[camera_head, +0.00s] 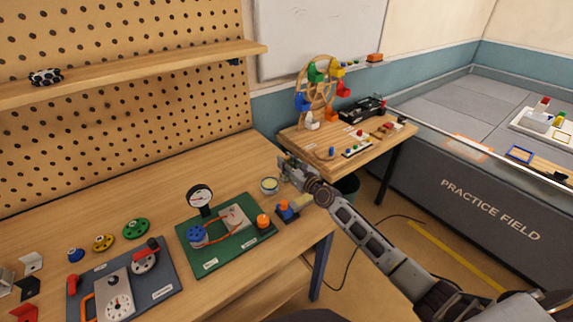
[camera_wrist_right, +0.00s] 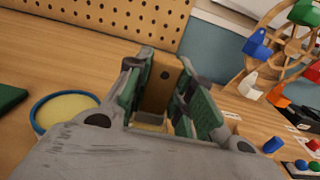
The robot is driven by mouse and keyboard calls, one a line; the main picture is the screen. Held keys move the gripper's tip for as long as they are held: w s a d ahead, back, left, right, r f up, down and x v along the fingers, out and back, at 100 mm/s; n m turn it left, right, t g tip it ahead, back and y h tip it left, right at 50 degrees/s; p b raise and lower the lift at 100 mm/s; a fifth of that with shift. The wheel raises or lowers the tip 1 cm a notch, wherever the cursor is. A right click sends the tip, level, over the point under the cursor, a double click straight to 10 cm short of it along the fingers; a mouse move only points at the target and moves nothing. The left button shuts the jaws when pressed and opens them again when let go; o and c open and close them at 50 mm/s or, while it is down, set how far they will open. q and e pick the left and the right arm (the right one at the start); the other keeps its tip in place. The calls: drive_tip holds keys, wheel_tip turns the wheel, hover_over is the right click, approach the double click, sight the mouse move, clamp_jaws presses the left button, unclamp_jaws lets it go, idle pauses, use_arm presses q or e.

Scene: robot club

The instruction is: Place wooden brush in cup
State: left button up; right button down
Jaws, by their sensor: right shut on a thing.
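A flat wooden piece with a round hole, the wooden brush (camera_wrist_right: 161,83), stands between the fingers of my right gripper (camera_wrist_right: 160,95) in the right wrist view. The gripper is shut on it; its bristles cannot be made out. In the head view my right gripper (camera_head: 288,166) is over the right end of the workbench. A small round cup (camera_head: 269,185) stands just left of it and lower in the picture. In the wrist view the cup (camera_wrist_right: 62,112) has a blue rim and a pale yellow inside. The brush is apart from the cup. My left gripper is not in view.
A blue and orange part (camera_head: 287,211) lies right of the green board (camera_head: 222,254) with its gauge. A grey panel (camera_head: 122,290) is further left. A second table (camera_head: 330,163) with a wooden wheel (camera_head: 318,92) stands behind.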

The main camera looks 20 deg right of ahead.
drive_tip(key=shift+f, duration=0.1)
drive_tip(key=c, duration=1.2)
unclamp_jaws()
drive_tip(key=shift+c, duration=0.2)
drive_tip(key=shift+v, duration=6)
